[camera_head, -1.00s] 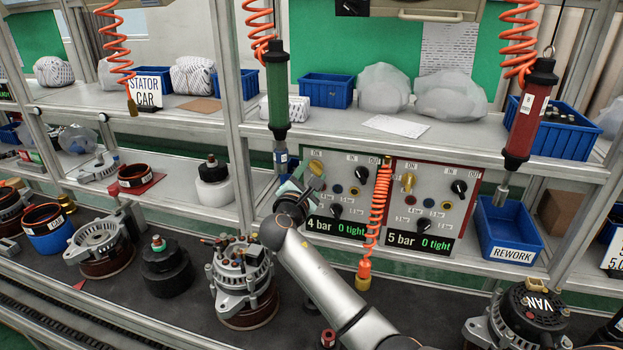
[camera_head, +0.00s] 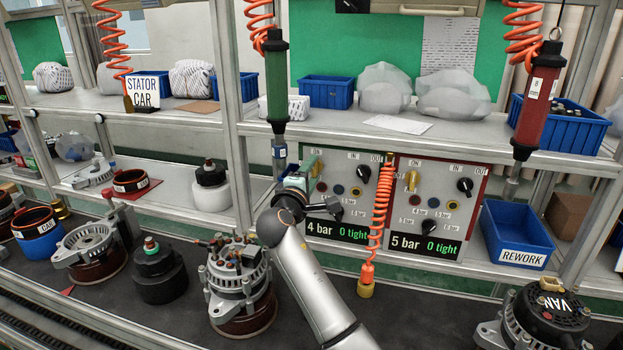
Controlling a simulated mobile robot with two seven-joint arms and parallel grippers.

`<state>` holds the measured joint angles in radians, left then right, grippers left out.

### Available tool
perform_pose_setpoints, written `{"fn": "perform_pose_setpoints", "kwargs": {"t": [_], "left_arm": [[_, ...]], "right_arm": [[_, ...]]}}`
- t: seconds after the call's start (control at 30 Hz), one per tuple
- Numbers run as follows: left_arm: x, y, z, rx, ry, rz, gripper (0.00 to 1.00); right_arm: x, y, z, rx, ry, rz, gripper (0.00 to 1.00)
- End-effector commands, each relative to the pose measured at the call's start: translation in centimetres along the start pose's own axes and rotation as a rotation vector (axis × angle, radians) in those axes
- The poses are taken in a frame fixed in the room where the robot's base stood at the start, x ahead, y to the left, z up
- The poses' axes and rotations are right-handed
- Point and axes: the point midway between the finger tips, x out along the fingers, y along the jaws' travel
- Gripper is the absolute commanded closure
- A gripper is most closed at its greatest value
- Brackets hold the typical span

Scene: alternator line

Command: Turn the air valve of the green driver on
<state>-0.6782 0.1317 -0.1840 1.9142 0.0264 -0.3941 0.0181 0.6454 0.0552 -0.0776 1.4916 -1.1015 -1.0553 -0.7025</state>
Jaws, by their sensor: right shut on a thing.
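The green driver (camera_head: 277,82) hangs upright from an orange coiled hose in front of the shelf post. The left panel (camera_head: 352,188), with a green border, stands behind and right of it; its display (camera_head: 338,230) reads 4 bar, 0 tight. My right gripper (camera_head: 308,170) is at this panel's upper left, just below the ON label, shut on the yellow air valve. The gripper hides nearly all of the valve, so its angle cannot be told. My left gripper is not in view.
The right panel (camera_head: 437,205), with a red border, has its own yellow valve (camera_head: 412,181). An orange hose (camera_head: 381,215) hangs between the panels. A red driver (camera_head: 537,105) hangs at right above a blue REWORK bin (camera_head: 517,235). An alternator (camera_head: 238,285) stands below my gripper.

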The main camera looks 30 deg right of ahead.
Motion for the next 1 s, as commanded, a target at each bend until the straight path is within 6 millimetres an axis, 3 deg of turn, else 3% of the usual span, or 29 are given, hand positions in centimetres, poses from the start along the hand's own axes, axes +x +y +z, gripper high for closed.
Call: {"fn": "perform_pose_setpoints", "kwargs": {"t": [0.67,0.7,0.93,1.0], "left_arm": [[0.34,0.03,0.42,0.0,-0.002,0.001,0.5],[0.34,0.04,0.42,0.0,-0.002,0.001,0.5],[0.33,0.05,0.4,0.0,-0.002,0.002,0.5],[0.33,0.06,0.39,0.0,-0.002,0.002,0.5]], "right_arm": [[-0.06,-0.17,-0.08,0.065,0.001,-0.005,1.0],[-0.06,-0.16,-0.08,0.065,0.001,-0.005,0.45],[-0.03,-0.1,-0.05,0.063,0.001,-0.003,0.19],[-0.02,-0.07,-0.04,0.062,0.001,-0.002,0.18]]}}
